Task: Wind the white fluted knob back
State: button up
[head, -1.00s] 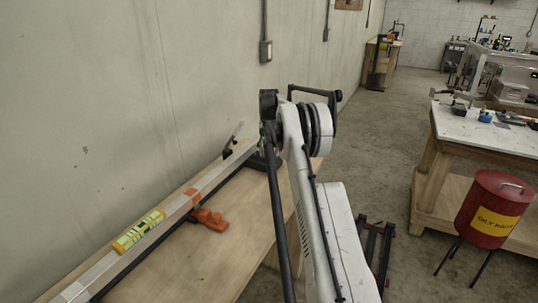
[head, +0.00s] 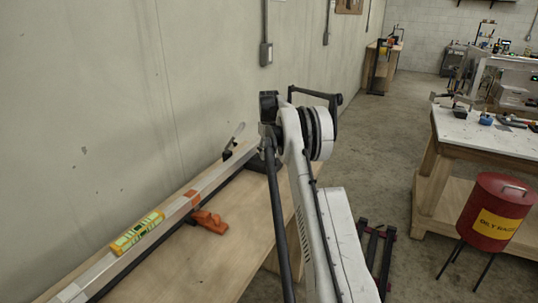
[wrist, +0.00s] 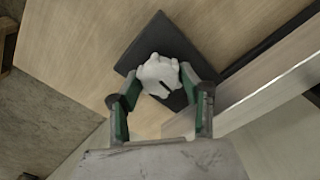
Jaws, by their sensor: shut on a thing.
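The white fluted knob (wrist: 158,72) shows in the wrist view, above a dark flat plate (wrist: 150,34) on the wooden bench. A short dark mark shows on the knob's face. My gripper (wrist: 158,84) has one finger on each side of the knob and is shut on it. In the head view my arm hides the knob and the gripper.
An aluminium rail (head: 160,230) runs along the wooden bench (head: 225,245) by the wall, with a yellow-green level (head: 137,232) on it and an orange clamp (head: 209,221) beside it. A red oily-rags bin (head: 495,211) and a white-topped table (head: 490,135) stand at the right.

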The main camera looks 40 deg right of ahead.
aim_at(269, 153)
dwell(0.3)
jog(key=o, duration=1.1)
jog(key=shift+o, duration=0.2)
notch_tip(269, 153, up, 12)
jog(key=shift+d, duration=0.1)
